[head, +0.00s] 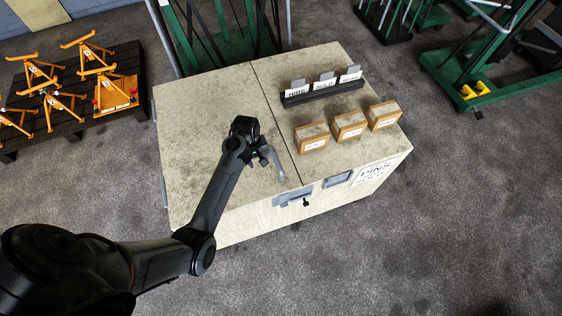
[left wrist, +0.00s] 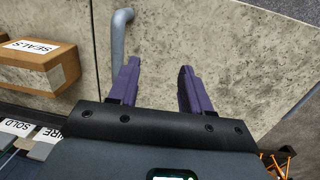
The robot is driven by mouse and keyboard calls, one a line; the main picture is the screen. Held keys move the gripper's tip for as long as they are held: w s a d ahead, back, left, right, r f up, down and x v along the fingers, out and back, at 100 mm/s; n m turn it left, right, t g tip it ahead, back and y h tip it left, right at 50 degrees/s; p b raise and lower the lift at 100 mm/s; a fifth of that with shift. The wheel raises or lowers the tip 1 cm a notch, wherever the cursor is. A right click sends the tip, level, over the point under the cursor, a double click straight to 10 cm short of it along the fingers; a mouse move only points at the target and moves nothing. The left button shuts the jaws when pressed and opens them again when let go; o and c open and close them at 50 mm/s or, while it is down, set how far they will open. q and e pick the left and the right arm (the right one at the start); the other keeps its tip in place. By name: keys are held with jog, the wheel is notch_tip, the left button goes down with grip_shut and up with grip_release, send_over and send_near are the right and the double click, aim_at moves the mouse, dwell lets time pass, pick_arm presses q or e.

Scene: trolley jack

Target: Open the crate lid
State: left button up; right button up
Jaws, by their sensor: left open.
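The crate is a large pale box with a stained top, split by a seam; its lid panel (head: 190,130) on the left lies flat. A bent grey handle (head: 277,165) stands on that panel near the seam, and it also shows in the left wrist view (left wrist: 118,42). My left gripper (head: 256,158) is just left of the handle, above the panel. In the left wrist view its two purple fingers (left wrist: 158,85) are open with nothing between them. The handle is beside one finger, outside the gap; I cannot tell if they touch. My right gripper is not in view.
Several small cardboard boxes (head: 349,126) and a dark rack of labelled cards (head: 322,92) sit on the crate's right half. A grey latch (head: 293,196) is on the front edge. Orange stands (head: 113,93) are on a dark pallet at left. Carpet in front is clear.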

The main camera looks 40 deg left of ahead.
pick_arm(q)
jog(key=t+b, duration=0.1)
jog(key=b, duration=0.1)
send_near(276, 159)
jog(key=r, duration=0.1)
jog(key=f, duration=0.3)
jog(key=f+b, duration=0.1)
jog(key=f, duration=0.5)
jog(key=shift+w+d+f+b, duration=0.35)
jog(key=shift+w+d, duration=0.05)
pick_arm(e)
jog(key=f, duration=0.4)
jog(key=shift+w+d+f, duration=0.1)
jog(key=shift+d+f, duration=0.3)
pick_arm(q)
jog(key=shift+c, duration=0.4)
grip_shut()
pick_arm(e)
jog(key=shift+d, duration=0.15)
